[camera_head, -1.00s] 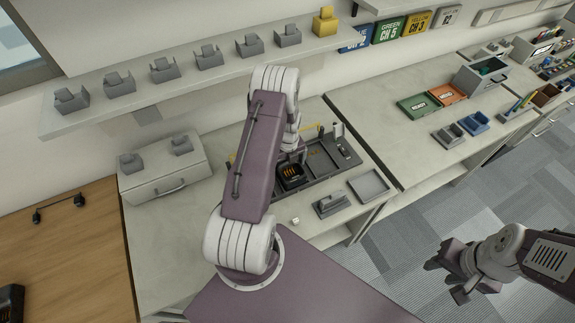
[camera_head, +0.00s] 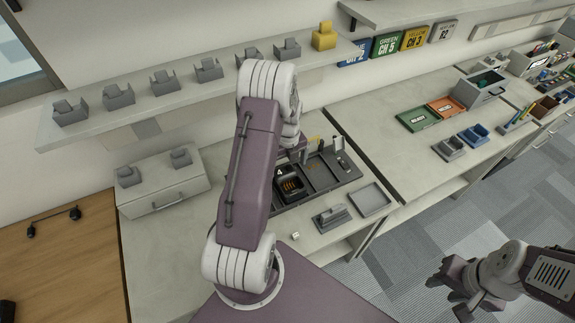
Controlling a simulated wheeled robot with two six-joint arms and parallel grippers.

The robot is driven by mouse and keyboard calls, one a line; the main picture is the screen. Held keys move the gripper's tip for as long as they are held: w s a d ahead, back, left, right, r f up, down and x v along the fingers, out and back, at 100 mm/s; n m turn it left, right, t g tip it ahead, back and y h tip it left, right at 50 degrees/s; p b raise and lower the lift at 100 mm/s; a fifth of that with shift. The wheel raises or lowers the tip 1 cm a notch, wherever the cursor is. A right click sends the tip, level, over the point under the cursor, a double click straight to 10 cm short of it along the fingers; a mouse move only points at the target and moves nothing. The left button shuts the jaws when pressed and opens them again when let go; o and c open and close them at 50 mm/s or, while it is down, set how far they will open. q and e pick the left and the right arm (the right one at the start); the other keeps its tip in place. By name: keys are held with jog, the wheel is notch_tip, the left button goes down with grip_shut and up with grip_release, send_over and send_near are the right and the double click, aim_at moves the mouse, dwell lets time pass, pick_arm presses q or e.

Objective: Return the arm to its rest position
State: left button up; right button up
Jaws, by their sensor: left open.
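My left arm rises in the middle of the head view and bends over the counter. Its gripper (camera_head: 298,152) is mostly hidden behind the white and purple arm links, above the back part of the dark tray (camera_head: 322,176). It appears open, and I see nothing held. My right gripper (camera_head: 449,291) is at the lower right, over the floor. Its fingers are spread apart and empty.
A black slot unit (camera_head: 290,186) sits in the tray. A small grey holder (camera_head: 331,217) and a shallow grey tray (camera_head: 369,199) lie in front. A shelf (camera_head: 150,104) with several grey cradles and one yellow cradle (camera_head: 324,37) runs behind. Counter at right is partly clear.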

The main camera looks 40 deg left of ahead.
dwell(0.3)
pick_arm(q)
jog(key=w+d+r+m+t, duration=0.1)
jog(key=w+d+r+t, duration=0.1)
jog(key=d+r, duration=0.85)
jog(key=s+d+n, duration=0.3)
jog(key=s+n, duration=0.4)
jog(key=n, duration=0.5)
jog(key=s+d+n+g, duration=0.1)
jog(key=s+d+n, duration=0.3)
jog(key=s+n, duration=0.4)
jog(key=n, duration=0.4)
jog(key=shift+s+f+n+h, duration=0.25)
jog(key=shift+f+n+h, duration=0.05)
jog(key=shift+n, duration=0.1)
